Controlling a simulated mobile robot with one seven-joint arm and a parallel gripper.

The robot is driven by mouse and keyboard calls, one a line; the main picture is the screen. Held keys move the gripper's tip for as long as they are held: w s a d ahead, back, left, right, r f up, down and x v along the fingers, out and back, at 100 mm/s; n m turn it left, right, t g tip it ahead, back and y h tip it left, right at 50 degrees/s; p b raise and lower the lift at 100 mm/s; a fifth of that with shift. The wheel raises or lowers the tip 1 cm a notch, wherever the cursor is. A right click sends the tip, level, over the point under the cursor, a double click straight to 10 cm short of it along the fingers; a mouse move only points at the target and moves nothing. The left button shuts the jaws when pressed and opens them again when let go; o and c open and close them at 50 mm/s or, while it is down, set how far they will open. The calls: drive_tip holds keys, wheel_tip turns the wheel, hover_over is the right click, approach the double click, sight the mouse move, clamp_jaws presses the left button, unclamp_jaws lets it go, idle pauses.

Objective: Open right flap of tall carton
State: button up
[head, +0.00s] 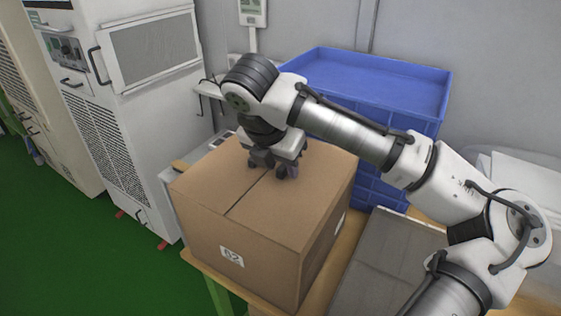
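The tall carton (243,260) is a brown cardboard box with an "02" label on its front face. It stands on a wooden table in the middle of the head view. Its top looks closed, with a dark seam running from the front edge back to my gripper. The right flap (290,207) lies flat to the right of the seam, and the left flap (216,181) lies flat to its left. My gripper (277,170) points down at the top, over the far part of the seam. Its dark fingers are at or just above the cardboard. Their gap and any contact are unclear.
Blue stacked crates (385,85) stand close behind the carton. A grey flat panel (385,262) lies to its right, under my arm. A white cabinet (125,110) stands to the left. Green floor (70,240) is open at the front left.

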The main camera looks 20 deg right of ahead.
clamp_jaws()
